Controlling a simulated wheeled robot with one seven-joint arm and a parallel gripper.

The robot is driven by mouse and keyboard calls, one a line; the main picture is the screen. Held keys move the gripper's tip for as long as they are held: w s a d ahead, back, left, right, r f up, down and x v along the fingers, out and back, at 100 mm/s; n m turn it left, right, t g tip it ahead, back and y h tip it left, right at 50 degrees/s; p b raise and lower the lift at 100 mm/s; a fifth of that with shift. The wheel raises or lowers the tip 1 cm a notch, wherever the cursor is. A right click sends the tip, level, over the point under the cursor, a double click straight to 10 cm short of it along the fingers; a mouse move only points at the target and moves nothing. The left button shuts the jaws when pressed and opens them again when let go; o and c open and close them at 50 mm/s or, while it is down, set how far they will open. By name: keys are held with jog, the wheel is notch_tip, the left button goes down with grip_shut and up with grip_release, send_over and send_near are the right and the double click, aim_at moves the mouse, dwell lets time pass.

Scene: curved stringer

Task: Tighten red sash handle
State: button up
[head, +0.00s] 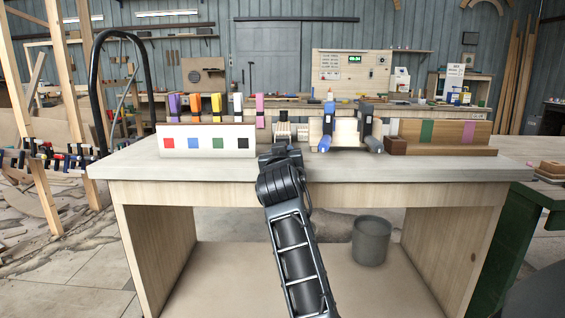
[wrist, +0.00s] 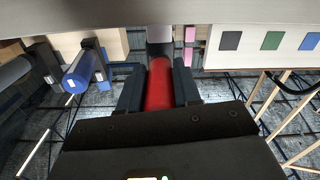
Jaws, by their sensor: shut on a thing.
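The red sash handle (wrist: 159,86) is a smooth red cylinder in the middle of the wrist view. My gripper (wrist: 158,94) has one dark finger on each side of it and is shut on it. A grey metal part (wrist: 160,42) shows just beyond the handle's far end. In the head view my gripper (head: 284,148) is at the bench's front edge, centre, and my arm hides the red handle.
A clamp with a blue handle (wrist: 80,72) is left of my gripper in the wrist view. A white panel with coloured squares (head: 206,140) stands at the bench's left. A brown block with coloured stripes (head: 445,135) is at the right. A grey bucket (head: 371,241) stands below.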

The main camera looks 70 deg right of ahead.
jog(key=shift+f+m+b, duration=0.25)
jog(key=shift+m+b, duration=0.25)
jog(key=shift+m, duration=0.3)
jog(key=o, duration=1)
jog(key=shift+r, duration=0.15)
jog(key=shift+a, duration=0.15)
jog(key=v, duration=0.7)
jog(key=shift+s+a, duration=0.15)
jog(key=shift+a, duration=0.1)
